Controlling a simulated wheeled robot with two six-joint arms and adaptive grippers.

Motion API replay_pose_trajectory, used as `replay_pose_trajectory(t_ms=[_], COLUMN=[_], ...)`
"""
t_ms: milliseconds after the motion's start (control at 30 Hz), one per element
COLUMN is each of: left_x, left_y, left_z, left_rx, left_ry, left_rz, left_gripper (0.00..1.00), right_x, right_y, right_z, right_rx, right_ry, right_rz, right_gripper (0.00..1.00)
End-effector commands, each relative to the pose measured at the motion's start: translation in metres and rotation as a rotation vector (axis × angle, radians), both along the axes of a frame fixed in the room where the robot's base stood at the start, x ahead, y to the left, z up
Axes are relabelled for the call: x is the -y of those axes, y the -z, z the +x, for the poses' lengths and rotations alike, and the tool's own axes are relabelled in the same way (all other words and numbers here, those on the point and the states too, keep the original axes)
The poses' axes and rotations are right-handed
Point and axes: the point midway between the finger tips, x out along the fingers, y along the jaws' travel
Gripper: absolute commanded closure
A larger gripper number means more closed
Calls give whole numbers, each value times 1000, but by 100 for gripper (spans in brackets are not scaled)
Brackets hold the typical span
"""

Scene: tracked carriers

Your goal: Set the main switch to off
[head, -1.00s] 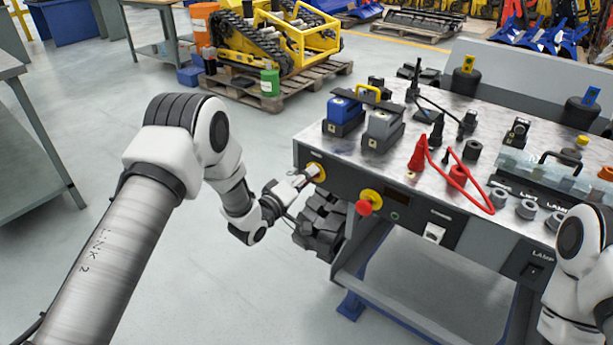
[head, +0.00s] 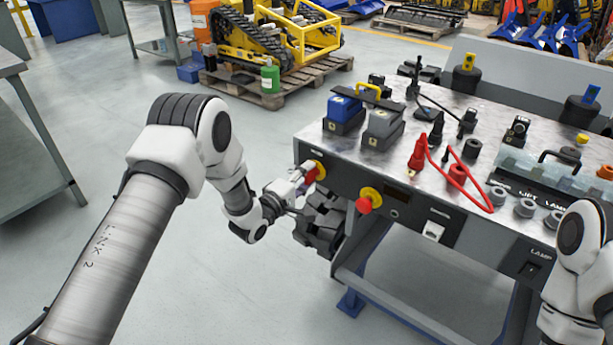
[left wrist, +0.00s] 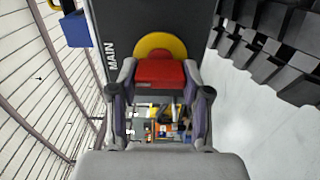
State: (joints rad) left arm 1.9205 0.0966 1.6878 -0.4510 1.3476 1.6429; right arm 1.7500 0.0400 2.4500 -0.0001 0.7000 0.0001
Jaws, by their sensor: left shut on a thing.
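The main switch is a red handle (left wrist: 160,74) on a round yellow plate (left wrist: 158,46), on the dark front panel marked MAIN (left wrist: 112,58) in the left wrist view. The fingers partly cover the switch in the head view. My right arm shows at the right edge, but its gripper is out of view.
A second red knob (head: 364,205) on a yellow plate sits to the right on the same panel. A dark tracked part (head: 322,222) is close below my left gripper. The bench top (head: 345,150) carries battery-like blocks and a red cable.

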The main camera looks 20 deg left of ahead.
Motion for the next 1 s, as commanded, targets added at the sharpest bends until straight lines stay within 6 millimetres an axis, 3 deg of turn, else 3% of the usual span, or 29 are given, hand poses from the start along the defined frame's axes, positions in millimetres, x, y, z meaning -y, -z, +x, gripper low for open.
replay_pose_trajectory(t_ms=[233, 267, 300, 700, 867, 1000], left_x=[-1, -1, -1, -3, -14, -27], left_y=[0, 0, 0, 0, 1, 1], left_z=[0, 0, 0, -6, -34, -70], left_rx=[1, 1, 1, 1, -2, -4], left_ry=[-2, -2, -2, -1, -4, -4], left_rz=[1, 1, 1, 2, 0, -2], left_gripper=[87, 42, 28, 27, 27, 27], right_x=[0, 0, 0, 0, 0, 0], right_y=[0, 0, 0, 0, 0, 0], right_z=[0, 0, 0, 0, 0, 0], right_rx=[0, 0, 0, 0, 0, 0], right_ry=[0, 0, 0, 0, 0, 0], right_rz=[0, 0, 0, 0, 0, 0], right_gripper=[60, 60, 60, 60, 60, 60])
